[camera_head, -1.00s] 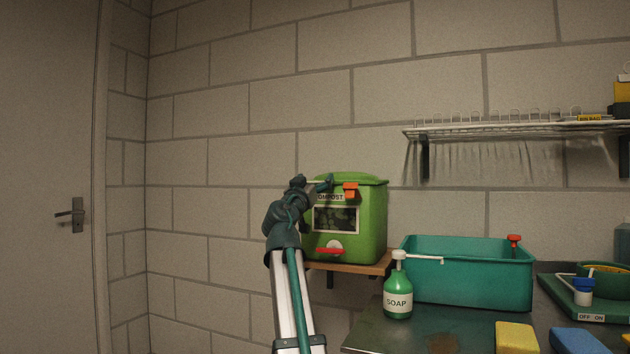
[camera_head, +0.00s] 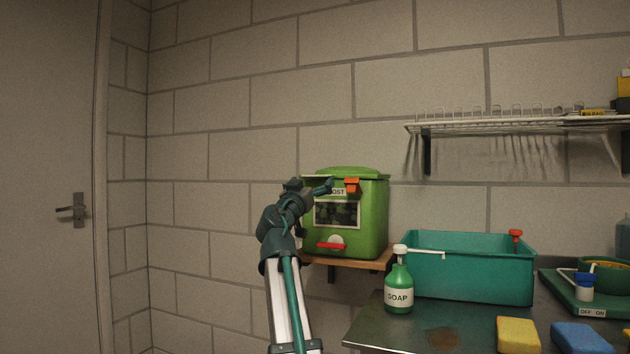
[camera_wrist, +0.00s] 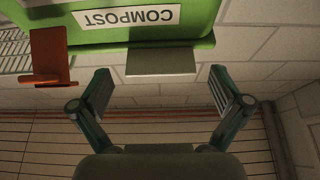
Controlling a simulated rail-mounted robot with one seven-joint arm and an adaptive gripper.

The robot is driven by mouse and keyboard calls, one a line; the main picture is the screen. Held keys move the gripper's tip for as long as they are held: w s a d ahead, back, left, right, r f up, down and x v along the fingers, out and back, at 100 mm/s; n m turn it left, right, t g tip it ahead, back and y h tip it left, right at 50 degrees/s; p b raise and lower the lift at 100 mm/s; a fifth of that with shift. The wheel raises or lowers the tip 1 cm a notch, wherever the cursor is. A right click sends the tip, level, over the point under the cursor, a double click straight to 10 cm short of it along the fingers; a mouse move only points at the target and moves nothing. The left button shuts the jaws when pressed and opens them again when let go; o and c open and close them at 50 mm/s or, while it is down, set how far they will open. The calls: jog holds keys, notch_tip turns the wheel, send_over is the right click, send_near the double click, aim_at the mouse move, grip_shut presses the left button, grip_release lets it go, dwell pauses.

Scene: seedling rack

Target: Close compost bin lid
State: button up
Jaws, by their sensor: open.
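The green compost bin (camera_head: 373,225) stands on a small wooden wall shelf. Its green lid (camera_head: 345,171) appears to lie down on top, but I cannot tell whether it is fully shut. An orange latch (camera_head: 352,185) sits at the upper front; it also shows in the wrist view (camera_wrist: 49,58). My gripper (camera_head: 325,187) is in front of the bin's upper left front and covers part of the COMPOST label (camera_head: 339,191). In the upside-down wrist view, my gripper (camera_wrist: 160,92) is open and empty. A pale tab (camera_wrist: 160,62) at the green edge lies ahead of the gap between the fingers.
The wooden shelf (camera_head: 375,263) supports the bin. A green soap bottle (camera_head: 398,290) and a teal tub (camera_head: 470,270) stand on the counter to the right. A wire rack (camera_head: 520,127) hangs above. The wall left of the bin is clear.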

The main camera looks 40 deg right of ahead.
jog(key=v, duration=0.9)
jog(key=shift+a+f, duration=0.1)
jog(key=shift+f, duration=0.05)
